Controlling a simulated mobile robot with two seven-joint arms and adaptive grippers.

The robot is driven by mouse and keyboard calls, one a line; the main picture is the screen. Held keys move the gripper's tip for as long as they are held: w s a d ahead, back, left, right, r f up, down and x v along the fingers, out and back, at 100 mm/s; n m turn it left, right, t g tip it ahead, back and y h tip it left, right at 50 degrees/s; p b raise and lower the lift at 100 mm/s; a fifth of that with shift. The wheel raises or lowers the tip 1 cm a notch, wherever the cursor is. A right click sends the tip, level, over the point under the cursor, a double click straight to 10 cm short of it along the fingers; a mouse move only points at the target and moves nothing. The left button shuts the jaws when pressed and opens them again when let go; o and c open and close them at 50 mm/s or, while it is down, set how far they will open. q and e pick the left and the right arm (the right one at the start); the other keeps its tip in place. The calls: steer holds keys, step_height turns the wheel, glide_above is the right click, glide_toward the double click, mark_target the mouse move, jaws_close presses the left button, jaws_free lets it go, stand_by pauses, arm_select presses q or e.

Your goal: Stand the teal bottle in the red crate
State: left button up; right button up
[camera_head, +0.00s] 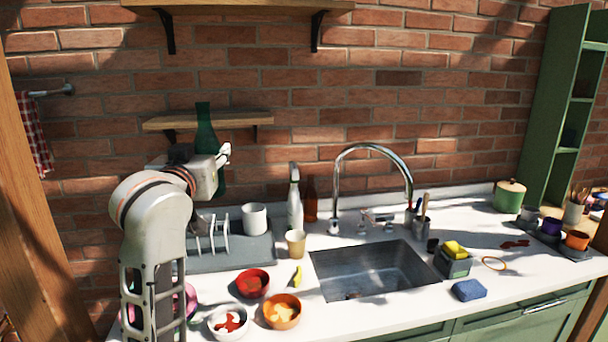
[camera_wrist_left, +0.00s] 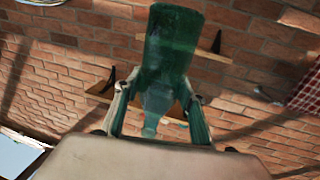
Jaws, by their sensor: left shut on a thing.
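The teal bottle (camera_head: 205,128) is up in front of the brick wall, roughly upright in the head view, partly hidden by my left gripper (camera_head: 224,154). In the left wrist view the bottle (camera_wrist_left: 172,48) is between the two fingers of my left gripper (camera_wrist_left: 160,112), its wide part pointing away and its narrow part close to the palm. The left gripper is shut on it, well above the counter. No red crate shows in either view. My right gripper is not in view.
A wooden shelf (camera_head: 240,121) is close behind the bottle. Below are a drying rack (camera_head: 212,232), white mug (camera_head: 254,217), soap bottle (camera_head: 294,205), tan cup (camera_head: 296,243) and several bowls. A sink (camera_head: 350,284) with a tall tap (camera_head: 372,148) is right of them.

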arm_select(q)
steer(key=s+a+f, duration=0.2)
steer(key=s+f, duration=0.9)
steer(key=f, duration=0.5)
steer(key=s+a+f, duration=0.2)
steer(key=s+f, duration=0.9)
steer(key=f, duration=0.4)
steer(key=shift+s+a+f+h, duration=0.2)
steer(key=shift+a+f+h, duration=0.1)
steer(key=shift+f, duration=0.05)
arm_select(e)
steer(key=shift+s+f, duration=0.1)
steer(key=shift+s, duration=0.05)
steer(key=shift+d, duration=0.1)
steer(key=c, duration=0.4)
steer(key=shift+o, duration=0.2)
arm_select(q)
steer(key=shift+d, duration=0.1)
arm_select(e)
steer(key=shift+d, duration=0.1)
